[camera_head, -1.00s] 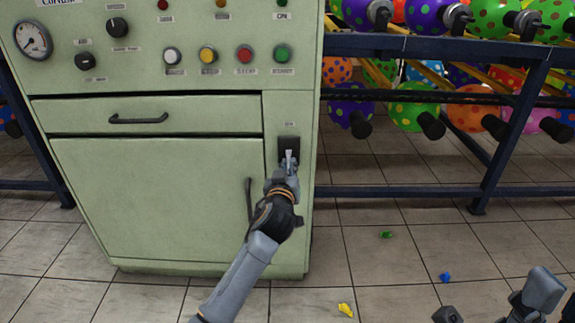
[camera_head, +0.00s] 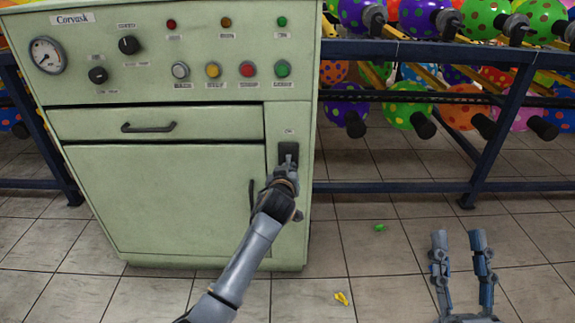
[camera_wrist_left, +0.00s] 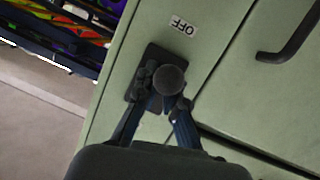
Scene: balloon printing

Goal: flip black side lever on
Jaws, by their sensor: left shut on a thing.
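The black side lever shows its round knob (camera_wrist_left: 170,80) in the left wrist view, in front of its dark mounting plate (camera_head: 289,153) on the green machine's right front strip. The plate also shows in the left wrist view (camera_wrist_left: 137,88). An OFF label (camera_wrist_left: 184,24) appears upside down beside the plate there. My left gripper (camera_head: 289,164) is shut on the lever, with its fingers at either side of the knob in the wrist view (camera_wrist_left: 165,103). In the head view the gripper hides most of the lever. My right gripper (camera_head: 459,242) is open and empty, fingers upward, at the lower right.
The green machine (camera_head: 170,200) has a door handle (camera_head: 252,195) just left of my left gripper. A blue rack (camera_head: 420,187) of dotted balloons stands to the right. Small green (camera_head: 380,228) and yellow (camera_head: 342,298) scraps lie on the tiled floor.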

